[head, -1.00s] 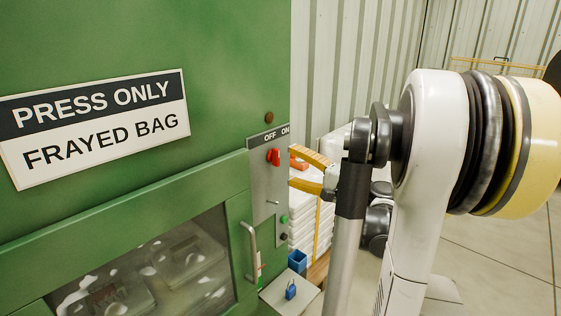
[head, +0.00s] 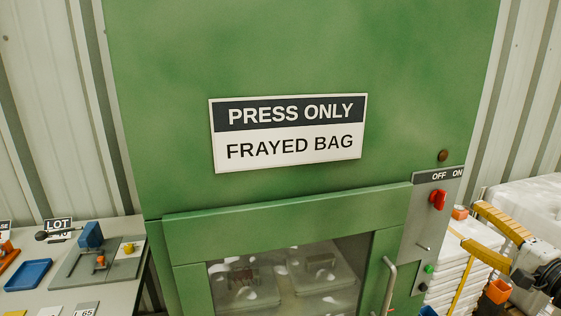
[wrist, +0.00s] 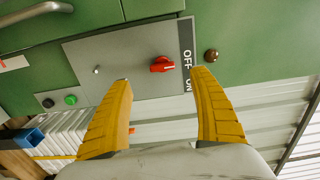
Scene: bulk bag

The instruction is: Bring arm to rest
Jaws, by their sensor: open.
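My gripper (wrist: 162,88) is open in the wrist view, with its two yellow ribbed fingers spread apart and nothing between them. Beyond the fingertips is the grey control panel (wrist: 130,50) with a red rotary switch (wrist: 162,64). In the head view my gripper (head: 497,238) is at the right edge, to the right of the green press cabinet (head: 300,60). The red switch (head: 438,199) there sits under the OFF and ON labels, nearer OFF. I cannot tell from these views how far the fingers are from the panel.
A cabinet door with a window (head: 290,280) and a metal handle (head: 389,285) is beside the panel. White stacked bags (head: 455,275) stand at right. A table at left holds a blue tray (head: 28,274) and a blue clamp-like fixture (head: 90,235).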

